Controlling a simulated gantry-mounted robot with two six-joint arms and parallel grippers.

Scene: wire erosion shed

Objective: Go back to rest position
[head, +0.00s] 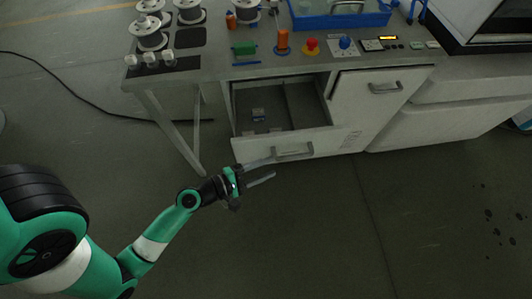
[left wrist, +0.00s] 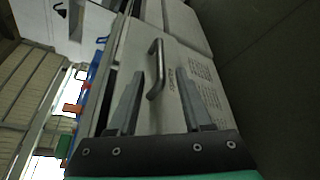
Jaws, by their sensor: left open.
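My left gripper (head: 262,171) is open and empty in front of the open drawer (head: 238,112). Its two fingers also show in the left wrist view (left wrist: 160,100), spread apart on either side of the drawer's bar handle (left wrist: 155,70) in the picture. In the head view the drawer handle (head: 293,152) is just beyond the fingertips. I cannot tell whether a finger touches the drawer front. The drawer is pulled out and holds a small grey object (head: 259,114). My right gripper is in neither view.
The workbench (head: 215,62) above the drawer carries wire spools (head: 150,38), a blue tray (head: 340,20), a red button (head: 311,46) and orange pieces (head: 282,40). A closed cabinet door (head: 375,100) is to the drawer's right. A black cable (head: 75,95) lies on the floor, which is clear in front.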

